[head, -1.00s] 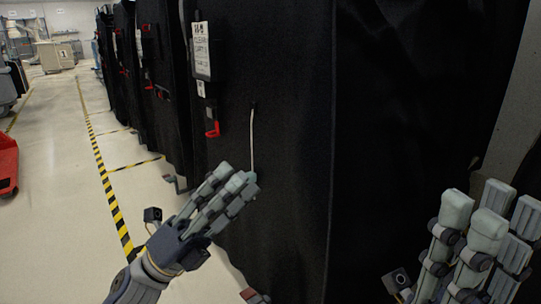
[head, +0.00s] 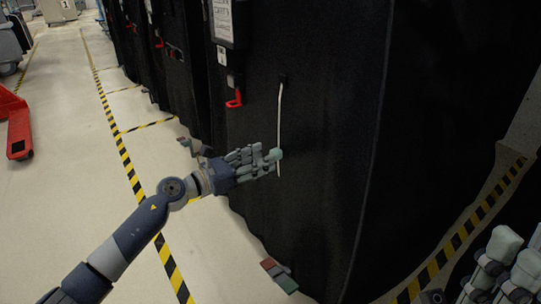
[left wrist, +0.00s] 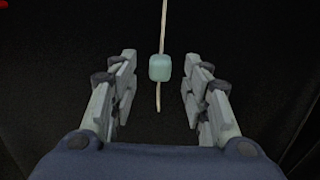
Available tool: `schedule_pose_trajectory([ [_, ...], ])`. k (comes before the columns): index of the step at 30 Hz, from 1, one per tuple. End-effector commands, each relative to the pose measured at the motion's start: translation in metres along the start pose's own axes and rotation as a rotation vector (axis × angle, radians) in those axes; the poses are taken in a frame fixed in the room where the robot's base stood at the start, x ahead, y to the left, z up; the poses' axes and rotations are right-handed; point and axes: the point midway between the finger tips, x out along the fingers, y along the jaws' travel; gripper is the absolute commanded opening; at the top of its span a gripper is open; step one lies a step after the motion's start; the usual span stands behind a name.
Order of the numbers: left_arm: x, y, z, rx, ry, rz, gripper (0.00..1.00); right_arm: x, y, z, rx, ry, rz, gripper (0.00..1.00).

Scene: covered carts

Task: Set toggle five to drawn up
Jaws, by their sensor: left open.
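A pale teal toggle (head: 277,154) sits low on a thin white cord (head: 281,105) that hangs down the black cover of the nearest cart. In the left wrist view the toggle (left wrist: 160,67) shows between the fingers, with a gap on each side, and a short cord tail hangs below it. My left gripper (head: 268,161) is open at the toggle; the wrist view shows its fingers (left wrist: 160,62) spread. My right gripper (head: 508,262) is partly in view at the lower right, away from the cord; its jaw state is unclear.
The black cover (head: 325,120) fills the middle. A label holder (head: 224,20) and a red hook (head: 234,99) hang left of the cord. More covered carts stand behind. A red pallet jack (head: 17,125) is at far left. Pale floor with yellow-black tape is open at left.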

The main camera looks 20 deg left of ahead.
Motion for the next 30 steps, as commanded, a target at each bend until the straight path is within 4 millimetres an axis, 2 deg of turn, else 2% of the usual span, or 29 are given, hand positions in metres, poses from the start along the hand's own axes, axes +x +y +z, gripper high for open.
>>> schedule_pose_trajectory([
  [3,0.018,0.0,0.0,0.0,-0.003,-0.001,0.43,-0.002,0.0,0.001,0.0,-0.001,-0.002,0.27],
  [7,0.03,0.0,0.0,0.0,-0.002,0.0,0.43,0.0,0.0,0.003,-0.001,0.003,-0.006,0.27],
  [19,0.037,-0.001,0.0,0.0,0.0,-0.001,0.43,0.005,0.0,0.0,-0.002,0.022,-0.008,0.27],
  [20,0.037,-0.001,0.0,0.0,0.0,-0.001,0.39,0.005,0.0,0.0,-0.002,0.022,-0.007,0.27],
  [25,0.037,-0.001,0.0,0.0,0.0,-0.001,0.0,0.005,0.0,0.0,-0.002,0.022,-0.007,0.27],
  [30,0.037,0.0,0.002,0.0,0.0,0.0,0.0,0.005,0.0,0.0,-0.002,0.021,-0.006,0.27],
])
